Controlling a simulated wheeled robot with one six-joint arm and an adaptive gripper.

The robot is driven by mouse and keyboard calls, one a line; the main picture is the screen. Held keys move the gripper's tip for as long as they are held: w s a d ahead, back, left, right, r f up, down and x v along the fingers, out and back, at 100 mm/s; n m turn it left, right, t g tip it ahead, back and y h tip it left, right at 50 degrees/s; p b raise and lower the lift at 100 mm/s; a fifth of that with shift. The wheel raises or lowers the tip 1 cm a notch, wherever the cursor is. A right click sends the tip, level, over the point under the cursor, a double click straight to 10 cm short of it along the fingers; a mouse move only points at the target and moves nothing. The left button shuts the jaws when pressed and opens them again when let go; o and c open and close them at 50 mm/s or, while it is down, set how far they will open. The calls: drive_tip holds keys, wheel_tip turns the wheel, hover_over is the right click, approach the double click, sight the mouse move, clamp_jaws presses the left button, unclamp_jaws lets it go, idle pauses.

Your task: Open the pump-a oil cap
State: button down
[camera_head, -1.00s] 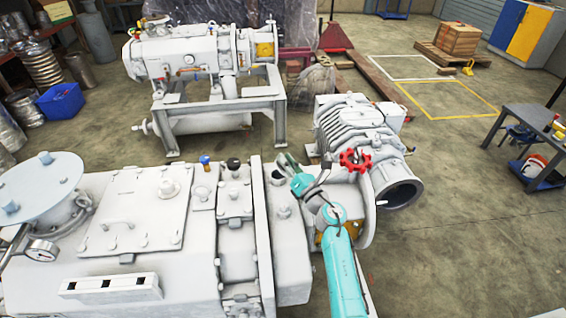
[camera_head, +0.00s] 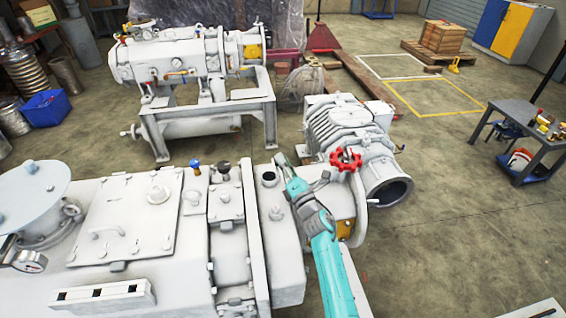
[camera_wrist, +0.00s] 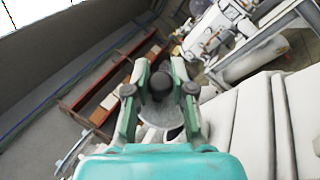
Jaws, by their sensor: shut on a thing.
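My gripper (camera_head: 283,162) is beside and a little above an open round port (camera_head: 267,178) on the pale grey pump (camera_head: 150,225) in the head view. The port shows a dark hole in its top. In the wrist view, my gripper (camera_wrist: 160,88) is shut on a small dark round cap (camera_wrist: 160,82), held between its two fingers. The cap is hard to make out in the head view. It appears clear of the port.
A black-topped fitting (camera_head: 224,170) and a blue-topped fitting (camera_head: 195,166) stand left of the port. A red handwheel (camera_head: 346,159) on a ribbed pump (camera_head: 345,125) is close on the right. Another pump (camera_head: 165,60) stands behind.

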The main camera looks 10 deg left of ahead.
drive_tip(key=c, duration=1)
unclamp_jaws()
drive_tip(key=v, duration=1.2)
